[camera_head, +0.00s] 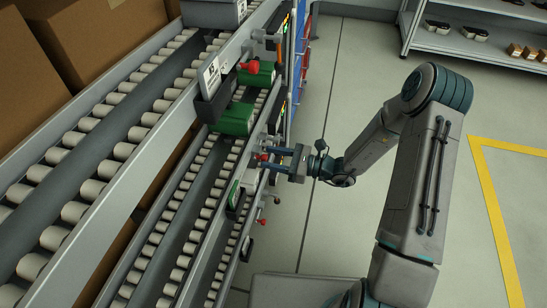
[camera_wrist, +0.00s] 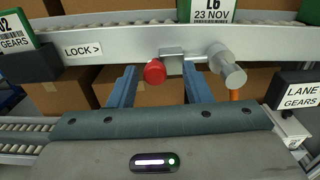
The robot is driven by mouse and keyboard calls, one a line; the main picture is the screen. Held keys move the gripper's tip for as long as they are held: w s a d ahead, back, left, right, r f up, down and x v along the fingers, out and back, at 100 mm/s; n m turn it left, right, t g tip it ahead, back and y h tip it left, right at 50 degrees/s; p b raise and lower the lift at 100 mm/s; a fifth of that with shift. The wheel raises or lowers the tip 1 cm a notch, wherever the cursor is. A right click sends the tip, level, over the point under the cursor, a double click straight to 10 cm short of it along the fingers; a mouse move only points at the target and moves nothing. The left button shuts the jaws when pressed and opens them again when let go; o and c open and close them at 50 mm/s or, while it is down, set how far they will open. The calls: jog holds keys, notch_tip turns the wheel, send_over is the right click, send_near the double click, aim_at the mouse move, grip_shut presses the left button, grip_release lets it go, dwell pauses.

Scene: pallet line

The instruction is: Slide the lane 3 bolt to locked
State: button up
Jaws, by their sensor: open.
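In the wrist view, a bolt with a red knob (camera_wrist: 155,72) sits at a grey bracket (camera_wrist: 171,60) on the rail. A white "LOCK >" label (camera_wrist: 82,50) is on the rail left of the knob, its arrow pointing right. My gripper (camera_wrist: 159,70) is open, its two blue fingers spread either side of the knob. Contact with the knob cannot be told. In the head view, my gripper (camera_head: 272,160) reaches left to the rack's side, near a small red knob (camera_head: 262,157). The lane number is not readable on the visible part of the lane sign (camera_wrist: 300,95).
A grey cylindrical fitting (camera_wrist: 228,68) with an orange stem is close right of my right finger. Green bins with labels (camera_wrist: 210,10) sit on the rollers above. In the head view, roller lanes (camera_head: 170,220) fill the left; the floor (camera_head: 350,60) right of the rack is open.

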jog(key=s+d+p, duration=0.2)
jog(key=d+p, duration=0.1)
jog(key=d, duration=1)
jog(key=shift+d, duration=0.35)
jog(key=shift+s, duration=0.1)
jog(key=s+d+r+n+h+p, duration=0.2)
jog(key=s+r+n+h+p, duration=0.4)
jog(key=r, duration=1.1)
jog(key=s+d+r+n+h+p, duration=0.2)
jog(key=s+r+n+h+p, duration=0.3)
jog(key=r+p, duration=0.8)
jog(key=s+d+r+n+h+p, duration=0.2)
jog(key=s+r+n+h+p, duration=0.4)
jog(key=r, duration=1.6)
jog(key=n+p, duration=0.2)
jog(key=p, duration=0.2)
jog(key=shift+s+d+n+h+p, duration=0.2)
jog(key=shift+s+n+h+p, duration=0.1)
jog(key=shift+h, duration=0.1)
